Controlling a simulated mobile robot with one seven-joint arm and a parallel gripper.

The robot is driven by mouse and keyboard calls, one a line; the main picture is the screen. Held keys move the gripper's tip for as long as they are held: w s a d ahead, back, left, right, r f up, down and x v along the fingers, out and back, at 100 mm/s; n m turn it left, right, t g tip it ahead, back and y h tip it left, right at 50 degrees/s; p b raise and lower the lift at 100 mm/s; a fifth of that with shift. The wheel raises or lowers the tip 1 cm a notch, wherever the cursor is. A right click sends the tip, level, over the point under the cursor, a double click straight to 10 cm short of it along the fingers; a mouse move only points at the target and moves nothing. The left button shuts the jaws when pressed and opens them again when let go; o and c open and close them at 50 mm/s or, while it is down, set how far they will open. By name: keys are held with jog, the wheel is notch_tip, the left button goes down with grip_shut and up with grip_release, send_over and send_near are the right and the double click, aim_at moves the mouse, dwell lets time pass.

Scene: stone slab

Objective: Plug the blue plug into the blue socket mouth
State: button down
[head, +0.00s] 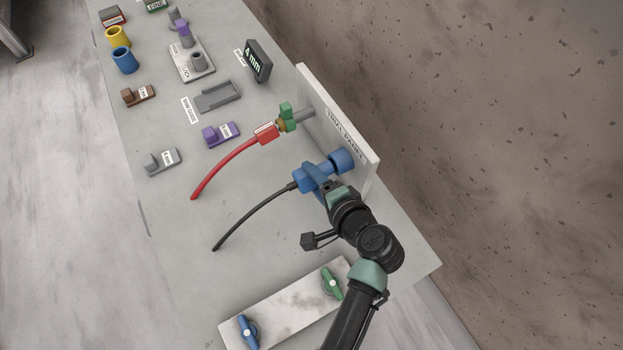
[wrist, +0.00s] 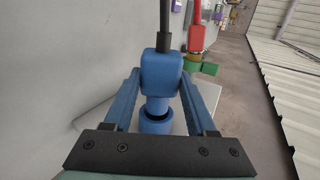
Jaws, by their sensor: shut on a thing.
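The blue plug (head: 304,181) with its black cable (head: 253,212) lies level in front of the panel. My gripper (head: 317,176) is shut on it from the front right. The wrist view shows the plug body (wrist: 161,70) between my two blue fingers. The blue socket mouth (head: 343,159) stands out from the white panel (head: 345,130). The plug's narrower nose points at the mouth and meets it or sits partly in it. In the wrist view the nose runs down to the socket ring (wrist: 156,124). How deep it sits cannot be told.
A red plug and cable (head: 263,134) with a green clamp (head: 287,117) sit close behind, at a grey socket. A plate with blue and green knobs (head: 290,306) lies in front. Several labelled blocks, cups and fixtures stand at the far left of the slab.

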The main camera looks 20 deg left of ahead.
aim_at(327, 174)
jog(key=shift+w+d+b, duration=0.6)
jog(key=shift+w+d, duration=0.4)
jog(key=shift+w, duration=0.25)
jog(key=shift+c, duration=0.6)
grip_release()
jog(key=b+v, duration=0.1)
jog(key=v, duration=1.2)
jog(key=shift+b, duration=0.3)
